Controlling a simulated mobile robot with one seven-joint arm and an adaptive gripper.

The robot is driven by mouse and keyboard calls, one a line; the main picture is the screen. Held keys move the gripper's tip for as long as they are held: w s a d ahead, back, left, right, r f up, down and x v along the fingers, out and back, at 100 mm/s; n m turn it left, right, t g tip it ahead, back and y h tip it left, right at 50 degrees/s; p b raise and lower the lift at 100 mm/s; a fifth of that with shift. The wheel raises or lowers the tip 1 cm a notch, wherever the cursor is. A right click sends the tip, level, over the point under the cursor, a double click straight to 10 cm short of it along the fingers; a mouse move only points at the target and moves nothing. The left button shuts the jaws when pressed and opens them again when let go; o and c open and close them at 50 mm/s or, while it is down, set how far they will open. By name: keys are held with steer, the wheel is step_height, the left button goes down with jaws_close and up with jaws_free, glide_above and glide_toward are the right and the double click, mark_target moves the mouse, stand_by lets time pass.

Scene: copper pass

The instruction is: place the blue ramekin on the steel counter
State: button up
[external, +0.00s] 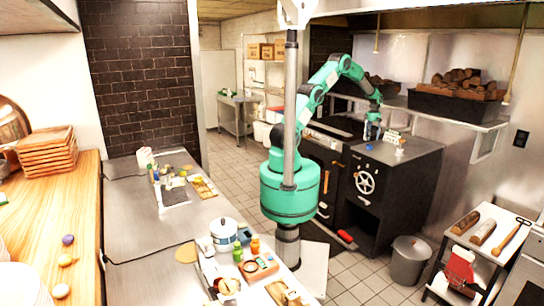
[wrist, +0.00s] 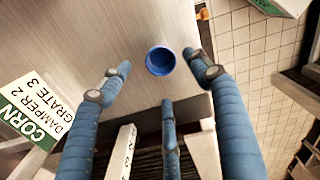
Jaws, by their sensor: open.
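The blue ramekin (wrist: 160,61) sits upright on a grey surface (wrist: 100,35) in the wrist view, near that surface's edge. It looks empty. My gripper (wrist: 157,78) is open, with its three blue fingers spread around the ramekin's side of the picture and not closed on it. In the external view my gripper (external: 372,124) is low over the dark stove unit's top (external: 412,150) at the back right. A long steel counter (external: 128,222) runs along the left foreground.
A card reading "CORN DAMPER 2 GRATE 3" (wrist: 38,108) stands left of my fingers. A bin (external: 409,262) stands on the tiled floor.

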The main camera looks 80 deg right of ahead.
steer(key=shift+f, duration=1.3)
steer(key=shift+f+b, duration=0.4)
steer(key=shift+f, duration=2.2)
steer(key=c, duration=1.4)
steer(key=shift+r, duration=0.1)
